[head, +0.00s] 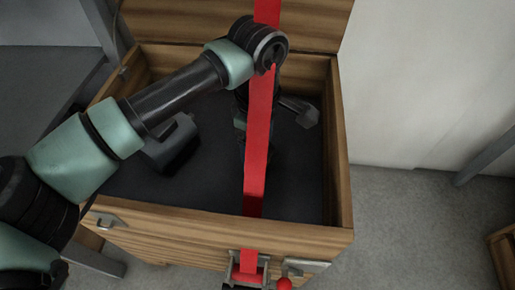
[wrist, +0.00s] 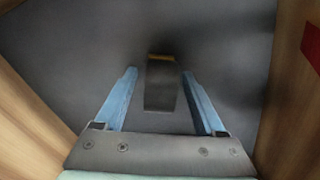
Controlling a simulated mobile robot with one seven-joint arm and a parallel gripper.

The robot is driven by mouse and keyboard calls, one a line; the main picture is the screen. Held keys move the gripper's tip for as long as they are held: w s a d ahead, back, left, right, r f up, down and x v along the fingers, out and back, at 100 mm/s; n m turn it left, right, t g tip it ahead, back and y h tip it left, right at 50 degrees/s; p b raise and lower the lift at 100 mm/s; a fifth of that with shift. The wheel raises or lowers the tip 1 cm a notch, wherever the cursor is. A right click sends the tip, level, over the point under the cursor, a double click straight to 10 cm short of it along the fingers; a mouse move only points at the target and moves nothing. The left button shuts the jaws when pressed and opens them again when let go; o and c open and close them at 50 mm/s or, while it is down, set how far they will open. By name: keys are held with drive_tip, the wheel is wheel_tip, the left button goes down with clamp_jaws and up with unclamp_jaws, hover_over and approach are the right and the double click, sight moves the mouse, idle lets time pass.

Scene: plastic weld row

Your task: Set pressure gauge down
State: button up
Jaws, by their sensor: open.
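My gripper (wrist: 159,73) shows in the wrist view with its two blue fingers apart, pointing down at the dark floor of a wooden chest (head: 343,150). Between the fingers is a dark grey, block-like piece (wrist: 160,92) with an orange-yellow far edge. Gaps show between it and both fingers. I cannot tell for certain that it is the pressure gauge, or whether it rests on the floor. In the head view my arm reaches down into the chest, and the red strap and my arm hide the fingertips.
The chest's lid (head: 190,18) stands open. A red strap (head: 258,140) hangs across the opening to a buckle on the front. A black object (head: 172,147) lies at the left inside. Wooden walls (wrist: 28,118) flank my gripper. Some dark chest floor (head: 290,190) is clear.

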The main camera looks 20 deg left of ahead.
wheel_tip(320, 180, up, 12)
drive_tip(key=p, duration=0.6)
drive_tip(key=shift+f+p, duration=0.25)
drive_tip(key=shift+p, duration=0.15)
drive_tip(key=shift+d, duration=0.15)
